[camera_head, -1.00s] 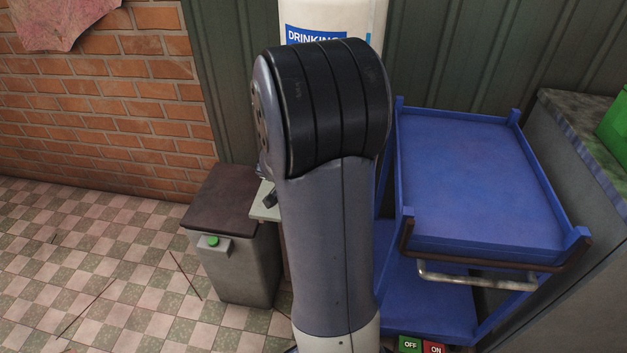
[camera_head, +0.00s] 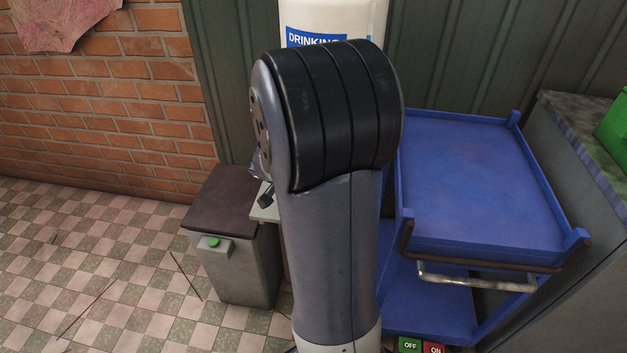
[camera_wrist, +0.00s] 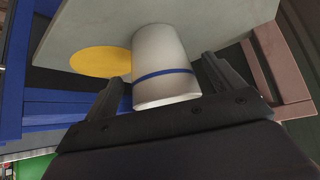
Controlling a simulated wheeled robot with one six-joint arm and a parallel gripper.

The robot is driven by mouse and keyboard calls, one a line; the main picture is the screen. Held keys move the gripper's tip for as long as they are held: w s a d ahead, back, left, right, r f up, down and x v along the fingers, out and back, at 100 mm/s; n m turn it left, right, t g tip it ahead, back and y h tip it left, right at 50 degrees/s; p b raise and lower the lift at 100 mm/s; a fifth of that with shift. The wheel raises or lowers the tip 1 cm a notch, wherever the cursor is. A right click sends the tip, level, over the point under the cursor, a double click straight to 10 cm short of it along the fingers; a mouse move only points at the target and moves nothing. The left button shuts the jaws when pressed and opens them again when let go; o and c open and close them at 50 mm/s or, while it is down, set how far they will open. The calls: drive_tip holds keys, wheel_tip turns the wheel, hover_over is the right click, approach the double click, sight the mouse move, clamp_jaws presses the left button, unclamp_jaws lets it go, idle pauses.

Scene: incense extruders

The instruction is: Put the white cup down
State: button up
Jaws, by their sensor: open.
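The white cup (camera_wrist: 164,62) with a blue band is in the wrist view, between the two fingers of my gripper (camera_wrist: 162,72). The fingers are open, with a small gap visible on each side of the cup. The cup's far end meets a pale grey board (camera_wrist: 220,22), beside a flat yellow disc (camera_wrist: 100,61). It seems to rest on the board, partly overlapping the disc's edge in the picture. In the head view my arm hides the cup; only a bit of the pale board (camera_head: 265,207) shows.
A grey bin with a brown lid (camera_head: 228,205) stands left of the board. A blue trolley (camera_head: 480,190) stands to the right, its top empty. A white drinking-water container (camera_head: 335,15) is behind my arm. Tiled floor at the left is mostly clear.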

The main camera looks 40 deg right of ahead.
drive_tip(key=p+v, duration=0.1)
drive_tip(key=v, duration=0.8)
drive_tip(key=shift+a+r, duration=0.2)
drive_tip(key=shift+s+d, duration=0.1)
drive_tip(key=shift+s, duration=0.05)
